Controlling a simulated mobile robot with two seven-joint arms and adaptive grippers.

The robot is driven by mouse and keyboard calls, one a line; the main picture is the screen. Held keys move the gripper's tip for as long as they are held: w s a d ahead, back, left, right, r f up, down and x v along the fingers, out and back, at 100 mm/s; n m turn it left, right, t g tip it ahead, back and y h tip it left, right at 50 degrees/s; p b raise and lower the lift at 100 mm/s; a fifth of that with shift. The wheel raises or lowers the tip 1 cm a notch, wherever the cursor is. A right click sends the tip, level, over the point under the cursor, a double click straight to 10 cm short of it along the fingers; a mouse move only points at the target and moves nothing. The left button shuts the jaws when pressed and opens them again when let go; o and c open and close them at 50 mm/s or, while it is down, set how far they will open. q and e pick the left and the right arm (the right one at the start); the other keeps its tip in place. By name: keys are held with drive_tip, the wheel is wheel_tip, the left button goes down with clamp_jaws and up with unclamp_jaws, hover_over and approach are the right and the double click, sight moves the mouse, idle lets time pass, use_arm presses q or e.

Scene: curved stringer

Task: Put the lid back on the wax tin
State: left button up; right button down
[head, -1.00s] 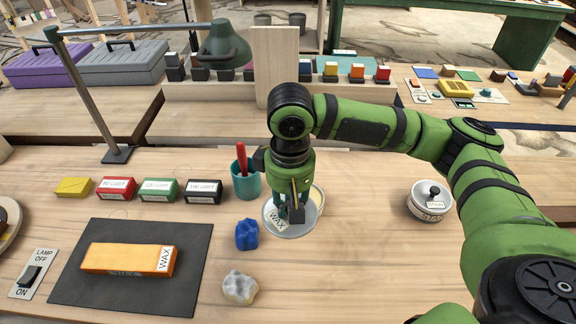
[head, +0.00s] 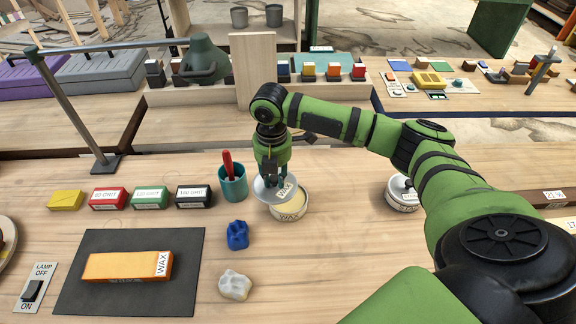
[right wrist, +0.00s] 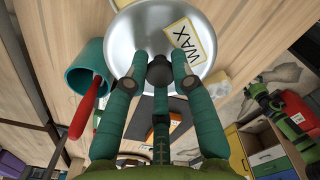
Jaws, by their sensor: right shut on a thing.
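My right gripper (head: 271,181) is shut on the knob of the wax tin's lid, a round silvery lid (head: 262,192) with a WAX label. In the right wrist view the fingers (right wrist: 158,75) close around the dark knob, and the lid (right wrist: 135,38) fills the top. The open wax tin (head: 291,211), with pale wax inside, stands on the bench just right of and nearer than the lid. The lid overlaps the tin's far left part in the head view and looks tilted; I cannot tell whether they touch. My left gripper does not show.
A teal cup (head: 233,186) with a red-handled tool stands close left of the lid. A blue lump (head: 237,235) and a whitish lump (head: 235,285) lie in front. An orange wax block (head: 120,266) lies on a dark mat (head: 185,245).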

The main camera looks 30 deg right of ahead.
sight(288, 176)
drive_tip(key=d+n, duration=0.1)
drive_tip(key=d+n+p, duration=0.1)
drive_tip(key=n, duration=0.1)
drive_tip(key=d+f+n, duration=0.1)
drive_tip(key=n, duration=0.1)
drive_tip(key=shift+w, duration=0.3)
drive_tip(key=n, duration=0.1)
drive_tip(key=d+f+n, duration=0.1)
drive_tip(key=shift+w+d+n+p, duration=0.1)
drive_tip(key=shift+d+n+p, duration=0.2)
drive_tip(key=shift+p, duration=0.1)
wheel_tip(288, 176, down, 5)
drive_tip(key=b, duration=0.5)
drive_tip(key=shift+r, duration=0.1)
drive_tip(key=shift+f+b, duration=0.3)
drive_tip(key=shift+f, duration=0.55)
drive_tip(key=shift+r+p, duration=0.1)
drive_tip(key=shift+p, duration=0.6)
drive_tip(key=shift+f, duration=0.2)
idle(0.4)
drive_tip(key=shift+p, duration=0.5)
idle(0.5)
